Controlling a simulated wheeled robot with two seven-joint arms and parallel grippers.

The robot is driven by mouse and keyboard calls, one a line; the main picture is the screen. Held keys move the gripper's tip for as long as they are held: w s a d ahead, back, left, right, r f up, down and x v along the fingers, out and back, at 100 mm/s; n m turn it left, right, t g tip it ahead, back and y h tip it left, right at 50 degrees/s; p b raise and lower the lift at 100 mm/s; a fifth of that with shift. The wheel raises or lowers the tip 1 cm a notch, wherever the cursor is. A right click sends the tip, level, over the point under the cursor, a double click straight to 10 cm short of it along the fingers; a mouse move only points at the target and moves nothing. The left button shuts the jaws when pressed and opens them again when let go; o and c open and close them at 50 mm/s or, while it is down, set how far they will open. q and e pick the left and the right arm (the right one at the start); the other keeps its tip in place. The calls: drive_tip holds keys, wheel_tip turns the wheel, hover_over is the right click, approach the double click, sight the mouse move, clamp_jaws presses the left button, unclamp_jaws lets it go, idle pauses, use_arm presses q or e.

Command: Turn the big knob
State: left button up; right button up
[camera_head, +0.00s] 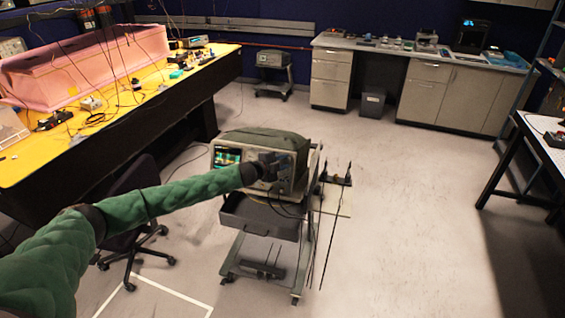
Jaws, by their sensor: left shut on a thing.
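A beige instrument (297,176) with a lit screen (228,157) at its left stands on a wheeled cart (262,226) in the middle of the head view. My left arm, in a green quilted sleeve, reaches in from the left to the instrument's front panel. My left gripper (270,168) is at the panel, right of the screen, and is shut on a knob there. The gripper hides the knob, and the fingers are small and dark. My right gripper is not in view.
A black chair (138,205) stands left of the cart. A yellow-topped bench (140,97) with a pink foam enclosure (85,68) runs along the left. Thin dark rods (329,215) stand right of the cart. The floor (410,220) farther right is clear up to a table (535,140).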

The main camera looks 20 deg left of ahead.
use_arm(q)
drive_tip(key=shift+d+f, duration=0.1)
drive_tip(key=o, duration=1)
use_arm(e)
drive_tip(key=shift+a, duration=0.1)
use_arm(q)
drive_tip(key=shift+s+a+b, duration=0.3)
drive_tip(key=shift+s+b, duration=0.05)
drive_tip(key=shift+s, duration=0.05)
drive_tip(key=shift+b+v, duration=0.6)
drive_tip(key=shift+v, duration=0.45)
drive_tip(key=shift+b+v, duration=0.95)
drive_tip(key=shift+v, duration=1.4)
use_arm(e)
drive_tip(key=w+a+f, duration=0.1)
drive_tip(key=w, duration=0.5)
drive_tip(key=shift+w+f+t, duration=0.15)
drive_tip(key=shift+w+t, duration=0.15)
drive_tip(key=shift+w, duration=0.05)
use_arm(q)
drive_tip(key=shift+d, duration=0.1)
